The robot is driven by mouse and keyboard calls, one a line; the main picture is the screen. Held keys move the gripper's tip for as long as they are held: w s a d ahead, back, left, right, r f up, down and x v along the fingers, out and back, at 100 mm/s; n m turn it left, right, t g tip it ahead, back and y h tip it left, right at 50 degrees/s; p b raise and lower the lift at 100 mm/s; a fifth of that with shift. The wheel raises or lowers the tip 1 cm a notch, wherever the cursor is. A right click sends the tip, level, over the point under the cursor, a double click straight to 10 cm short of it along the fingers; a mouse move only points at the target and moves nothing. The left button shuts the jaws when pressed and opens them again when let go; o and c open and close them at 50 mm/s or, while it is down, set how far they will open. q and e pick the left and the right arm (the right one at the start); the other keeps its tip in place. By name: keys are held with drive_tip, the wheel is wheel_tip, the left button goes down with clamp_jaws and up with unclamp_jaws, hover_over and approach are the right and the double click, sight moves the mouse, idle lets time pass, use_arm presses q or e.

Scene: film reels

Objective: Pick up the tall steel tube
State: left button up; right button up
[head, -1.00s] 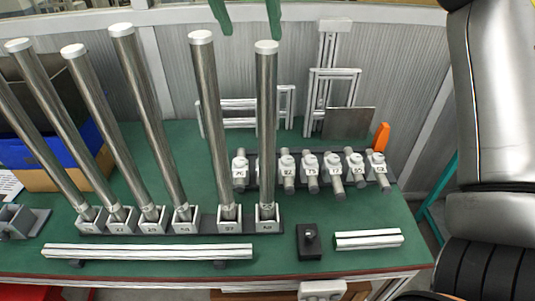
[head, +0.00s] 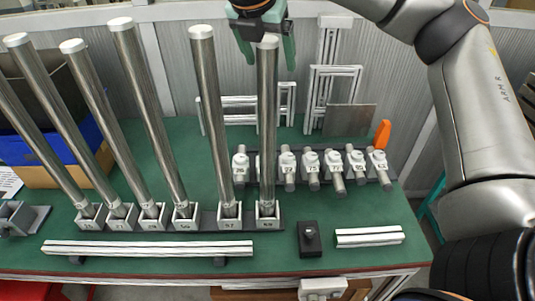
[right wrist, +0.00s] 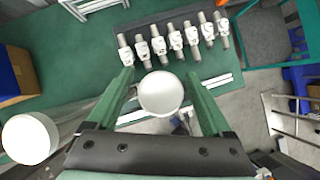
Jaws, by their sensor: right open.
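Several tall steel tubes with white caps stand in a row of numbered holders (head: 180,224) on the green table. The rightmost tall steel tube (head: 267,130) is upright in the right-end holder. My right gripper (head: 270,64) is open at its top, with one green finger on each side. In the right wrist view, the tube's round white cap (right wrist: 161,93) lies between the two spread green fingers, with gaps beside it. A neighbouring tube (head: 207,120) stands just left; its cap (right wrist: 30,138) shows in the right wrist view. My left gripper is out of view.
Several short white-and-steel fittings (head: 311,160) lie in a rack right of the tubes. A black box (head: 309,238) and pale rails (head: 150,249) lie near the front edge. An orange object (head: 382,134) and a metal plate (head: 349,120) are at the back right.

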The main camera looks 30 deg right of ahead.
drive_tip(key=shift+x, duration=0.8)
clamp_jaws()
drive_tip(key=shift+r, duration=0.1)
idle(0.8)
